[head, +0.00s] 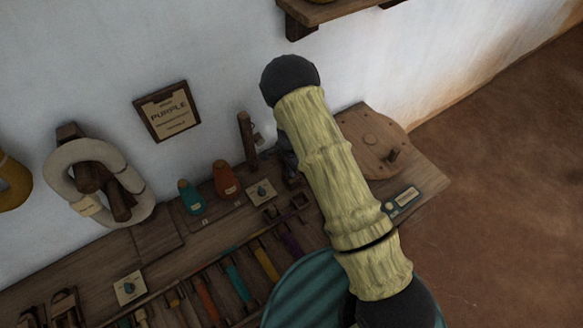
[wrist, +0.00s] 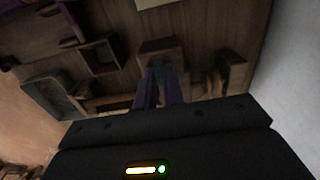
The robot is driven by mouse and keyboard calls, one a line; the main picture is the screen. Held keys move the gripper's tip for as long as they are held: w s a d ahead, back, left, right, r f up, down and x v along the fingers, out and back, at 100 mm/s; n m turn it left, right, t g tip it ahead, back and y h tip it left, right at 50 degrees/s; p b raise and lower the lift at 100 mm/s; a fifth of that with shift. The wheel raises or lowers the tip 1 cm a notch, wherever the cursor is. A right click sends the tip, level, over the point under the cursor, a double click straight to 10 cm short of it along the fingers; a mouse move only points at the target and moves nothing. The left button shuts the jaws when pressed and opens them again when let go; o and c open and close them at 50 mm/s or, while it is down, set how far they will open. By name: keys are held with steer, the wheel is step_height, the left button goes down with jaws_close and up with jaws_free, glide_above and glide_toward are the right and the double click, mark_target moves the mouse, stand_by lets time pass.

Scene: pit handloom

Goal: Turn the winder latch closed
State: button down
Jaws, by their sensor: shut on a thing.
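In the wrist view my gripper (wrist: 160,76) shows as two narrow bluish fingers reaching away from the dark palm. They are close together on a small part at a wooden block (wrist: 160,46), which I take for the winder latch; it is dim and mostly covered by the fingers, so its angle cannot be told. In the head view my pale, bamboo-like arm covers most of the gripper and the latch. A round wooden disc with a peg (head: 375,142) lies on the bench just right of the arm.
The wooden bench (head: 158,243) runs along the white wall. On it stand a teal cone (head: 190,198), an orange cone (head: 225,180), an upright post (head: 247,140) and a row of coloured spools (head: 235,281). A white yarn hank (head: 69,160) hangs at left. Brown floor is clear at right.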

steer(key=shift+w+a+r, duration=0.1)
stand_by(0.4)
steer(key=c, duration=1.5)
jaws_free()
step_height(320, 180, up, 17)
steer(key=shift+r+b, duration=0.15)
steer(key=shift+b, duration=0.3)
